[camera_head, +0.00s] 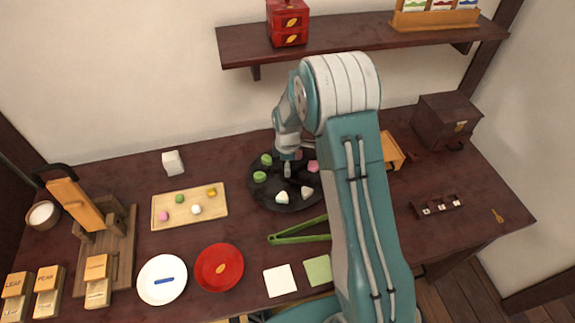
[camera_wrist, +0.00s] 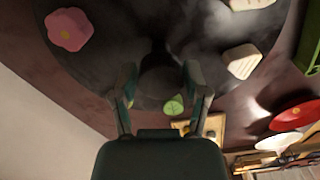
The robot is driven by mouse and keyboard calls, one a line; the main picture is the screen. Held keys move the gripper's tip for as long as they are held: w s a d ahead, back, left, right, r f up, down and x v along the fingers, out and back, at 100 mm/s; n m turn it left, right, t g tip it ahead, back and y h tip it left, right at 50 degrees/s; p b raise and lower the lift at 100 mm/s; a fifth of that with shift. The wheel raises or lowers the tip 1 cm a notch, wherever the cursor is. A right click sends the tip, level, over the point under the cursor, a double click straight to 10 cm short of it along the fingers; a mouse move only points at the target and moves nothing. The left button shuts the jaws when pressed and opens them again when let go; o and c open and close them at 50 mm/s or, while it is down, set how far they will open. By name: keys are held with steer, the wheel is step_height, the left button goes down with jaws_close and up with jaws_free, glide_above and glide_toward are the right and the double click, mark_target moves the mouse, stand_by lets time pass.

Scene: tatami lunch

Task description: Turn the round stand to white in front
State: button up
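The round stand (camera_head: 259,198) is a dark disc on the table, mostly in view below my arm. Green sweets (camera_head: 259,177) sit on its left side, pink sweets (camera_head: 313,166) on its right and back, and white sweets (camera_head: 281,197) (camera_head: 307,192) at its front. In the wrist view, a dark knob (camera_wrist: 159,75) rises from the stand (camera_wrist: 105,60). My gripper (camera_wrist: 160,82) is over the stand, its fingers apart on either side of the knob, with small gaps showing. A pink flower sweet (camera_wrist: 68,28), a white sweet (camera_wrist: 242,60) and a green sweet (camera_wrist: 174,105) also show there.
Green tongs (camera_head: 297,238) lie just in front of the stand. A wooden tray (camera_head: 160,222) with small sweets is to the left, with a red plate (camera_head: 219,267) and white plate (camera_head: 162,279) nearer. A dark box (camera_head: 446,121) stands at the back right.

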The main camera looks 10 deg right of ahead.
steer(key=shift+o, duration=0.6)
step_height(320, 180, up, 12)
stand_by(0.6)
steer(key=s+r+m+t, duration=0.3)
steer(key=s+r+m, duration=0.4)
steer(key=s+r, duration=0.65)
steer(key=s+r+m+t, duration=0.1)
steer(key=s+r+m, duration=0.1)
steer(key=s+m, duration=0.2)
steer(key=s+r+m+t, duration=0.1)
steer(key=s+m, duration=0.3)
steer(key=s, duration=0.7)
steer(key=shift+s+r+t, duration=0.25)
steer(key=shift+r+t, duration=0.05)
steer(key=shift+r, duration=0.6)
